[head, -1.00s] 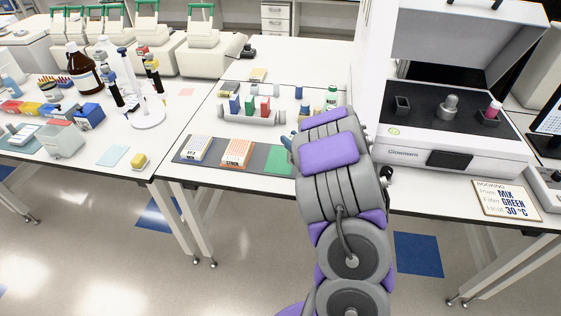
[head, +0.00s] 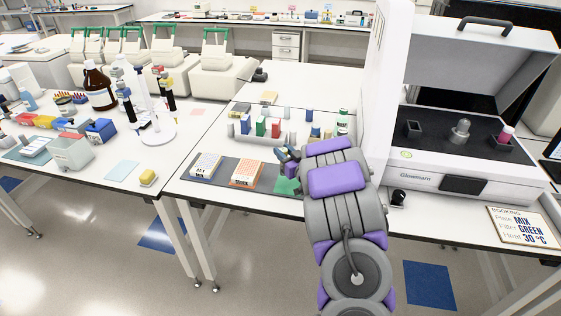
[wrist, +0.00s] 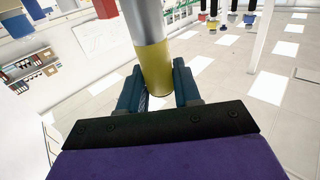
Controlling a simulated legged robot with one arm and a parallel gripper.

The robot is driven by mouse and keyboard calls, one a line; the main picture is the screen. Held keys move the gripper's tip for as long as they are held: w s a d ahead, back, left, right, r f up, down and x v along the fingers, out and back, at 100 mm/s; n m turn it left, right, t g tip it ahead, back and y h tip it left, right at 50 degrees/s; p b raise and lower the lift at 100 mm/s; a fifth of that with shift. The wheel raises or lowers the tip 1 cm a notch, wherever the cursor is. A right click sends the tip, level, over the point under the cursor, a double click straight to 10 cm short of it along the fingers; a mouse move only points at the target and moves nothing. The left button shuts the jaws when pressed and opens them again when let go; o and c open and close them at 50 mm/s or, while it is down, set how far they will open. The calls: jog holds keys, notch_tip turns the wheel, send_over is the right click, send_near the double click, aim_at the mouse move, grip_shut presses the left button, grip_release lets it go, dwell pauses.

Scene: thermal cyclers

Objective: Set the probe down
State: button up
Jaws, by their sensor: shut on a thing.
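My gripper (head: 286,154) is over the right part of the dark mat (head: 222,192) on the middle table, near the mat's green patch (head: 288,186). In the wrist view, my gripper's blue fingers (wrist: 158,78) are shut on a grey cylinder with a yellow end (wrist: 152,62), which I take to be the probe. The cylinder runs out of the top of that view. In the head view I cannot make out the probe clearly, and my arm hides part of the table. Whether the probe touches anything cannot be told.
Behind stands a rack with coloured blocks (head: 262,128). The open Glowmant instrument (head: 440,182) stands right of my arm. A booking sign (head: 523,228) lies at the right.

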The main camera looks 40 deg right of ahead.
jog(key=f, duration=0.1)
jog(key=w+f+b, duration=0.1)
jog(key=f, duration=0.2)
jog(key=shift+w+d, duration=0.2)
jog(key=shift+w, duration=0.15)
jog(key=o, duration=0.7)
jog(key=shift+d, duration=0.1)
jog(key=shift+o, duration=1.4)
jog(key=shift+d, duration=0.2)
jog(key=shift+o, duration=0.4)
jog(key=shift+a, duration=0.1)
